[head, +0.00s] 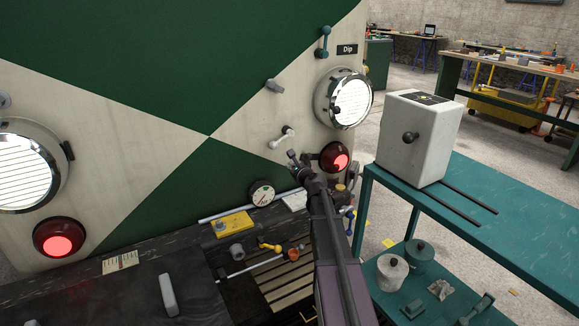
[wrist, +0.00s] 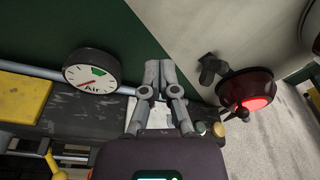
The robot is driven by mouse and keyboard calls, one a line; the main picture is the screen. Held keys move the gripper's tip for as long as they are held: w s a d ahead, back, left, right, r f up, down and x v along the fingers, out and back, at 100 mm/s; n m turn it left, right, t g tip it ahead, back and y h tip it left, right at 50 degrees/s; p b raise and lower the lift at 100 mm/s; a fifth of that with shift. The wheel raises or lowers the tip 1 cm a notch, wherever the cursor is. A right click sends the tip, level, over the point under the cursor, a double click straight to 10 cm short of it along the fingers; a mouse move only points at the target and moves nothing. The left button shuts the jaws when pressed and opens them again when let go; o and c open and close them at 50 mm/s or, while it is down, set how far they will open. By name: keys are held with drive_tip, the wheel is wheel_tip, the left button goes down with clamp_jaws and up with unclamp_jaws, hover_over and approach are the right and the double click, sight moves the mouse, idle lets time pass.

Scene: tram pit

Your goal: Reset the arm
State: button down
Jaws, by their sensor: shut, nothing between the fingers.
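My arm reaches up from the bottom of the head view, and my gripper (head: 292,155) is in front of the tram's cream and green front, left of the right red lamp (head: 334,156). In the wrist view my gripper (wrist: 158,68) has its fingers together with nothing between them. A grey lever handle (head: 283,138) on the tram front is close by the fingertips in the head view; I cannot tell whether they touch. The red lamp also shows in the wrist view (wrist: 246,92), right of the fingers. The Air gauge (wrist: 92,72) is to their left.
A dark bench (head: 135,285) below holds a yellow box (head: 234,224) and small parts. A round headlamp (head: 344,99) is above the red lamp. A teal cart (head: 500,215) with a white box (head: 418,138) stands right of my arm. Grey floor is open behind the cart.

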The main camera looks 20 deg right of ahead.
idle(0.3)
drive_tip(key=s+a+f+n+g+y, duration=0.2)
drive_tip(key=s+a+f+n+g, duration=0.15)
drive_tip(key=a+n, duration=0.3)
drive_tip(key=s+a+f+n+g+y, duration=0.1)
drive_tip(key=s+a+f+n+g, duration=0.15)
drive_tip(key=s+a+n, duration=0.45)
drive_tip(key=s+a+f+n+g+y, duration=0.25)
drive_tip(key=a+f+n, duration=0.2)
drive_tip(key=a, duration=0.35)
drive_tip(key=s+a+f+n+g+h, duration=0.2)
drive_tip(key=s+f+n+g+h, duration=0.15)
drive_tip(key=s+n, duration=0.45)
drive_tip(key=s+a+f+n+g+h, duration=0.2)
drive_tip(key=s+n+g, duration=0.25)
drive_tip(key=s, duration=0.75)
wheel_tip(320, 180, up, 24)
drive_tip(key=p, duration=2.4)
drive_tip(key=shift+a+r, duration=0.15)
